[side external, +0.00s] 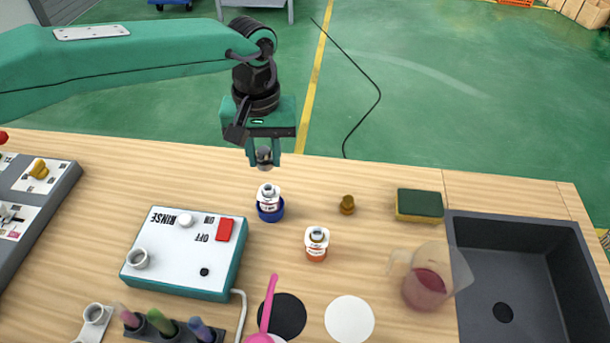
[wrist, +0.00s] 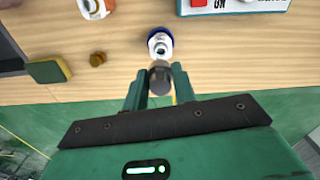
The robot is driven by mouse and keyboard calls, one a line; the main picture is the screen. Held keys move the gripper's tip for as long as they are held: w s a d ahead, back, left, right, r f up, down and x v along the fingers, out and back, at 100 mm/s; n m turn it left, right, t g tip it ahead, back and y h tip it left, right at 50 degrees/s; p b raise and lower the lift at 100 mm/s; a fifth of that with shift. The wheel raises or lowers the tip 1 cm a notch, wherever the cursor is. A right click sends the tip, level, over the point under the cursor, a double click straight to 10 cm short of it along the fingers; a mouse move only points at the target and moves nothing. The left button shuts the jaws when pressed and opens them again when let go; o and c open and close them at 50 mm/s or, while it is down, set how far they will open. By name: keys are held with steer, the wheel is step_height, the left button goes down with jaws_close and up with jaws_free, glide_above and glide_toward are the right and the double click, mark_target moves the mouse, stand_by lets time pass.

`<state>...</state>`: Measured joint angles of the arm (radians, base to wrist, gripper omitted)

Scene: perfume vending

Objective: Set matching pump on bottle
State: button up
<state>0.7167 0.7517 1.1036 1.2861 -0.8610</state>
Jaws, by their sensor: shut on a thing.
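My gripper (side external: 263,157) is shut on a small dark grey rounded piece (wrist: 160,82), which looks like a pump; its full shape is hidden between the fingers. The piece is in the air behind and above a white bottle with blue (side external: 268,196), which stands upright in a blue ring or base. That bottle also shows in the wrist view (wrist: 160,43), just beyond the held piece and apart from it. A second white bottle, with orange (side external: 317,243), stands to the right and nearer the camera. A small brass-coloured piece (side external: 347,205) sits on the table right of the blue bottle.
A rinse box (side external: 184,250) with a red switch is at left. A grey tray (side external: 62,186) with a yellow piece (side external: 38,168) is at far left. A sponge (side external: 419,204), a jug (side external: 428,282) and a dark sink (side external: 533,240) are at right. Coloured tubes stand in front.

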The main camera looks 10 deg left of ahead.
mark_target(268, 188)
steer(key=shift+f, duration=0.15)
steer(key=shift+f, duration=2.6)
steer(key=shift+f, duration=0.7)
stand_by(1.5)
steer(key=o, duration=1.5)
steer(key=shift+r, duration=0.15)
steer(key=shift+r, duration=3.6)
